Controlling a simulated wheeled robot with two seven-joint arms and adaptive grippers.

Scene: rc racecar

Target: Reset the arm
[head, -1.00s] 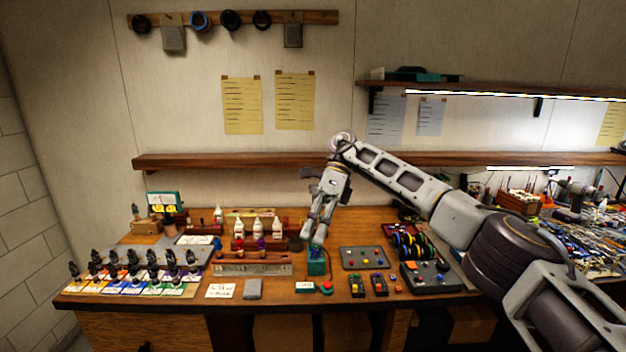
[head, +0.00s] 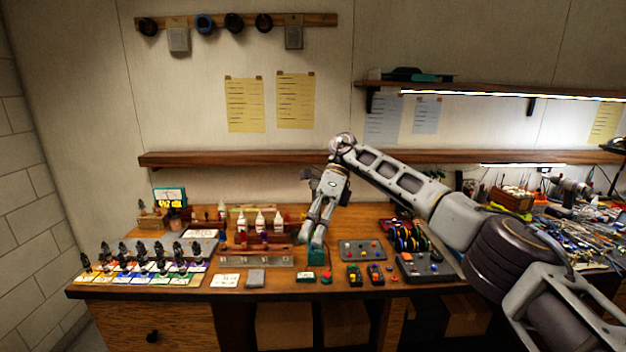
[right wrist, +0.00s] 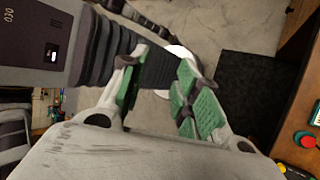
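My right arm reaches in from the right side of the head view. Its gripper (head: 312,238) points down over the front middle of the workbench (head: 225,298), by a small green block (head: 317,256). In the head view I cannot tell whether it touches the block. In the right wrist view the gripper (right wrist: 163,98) has its green-padded fingers apart, with nothing held between them. My left gripper is in neither view.
A red button (head: 326,277) and a button panel (head: 362,250) lie near the gripper. Several small figures on coloured cards (head: 140,270) stand at the left. White bottles (head: 260,222) stand behind a metal-fronted rack (head: 256,261). A wooden shelf (head: 240,159) runs above the bench.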

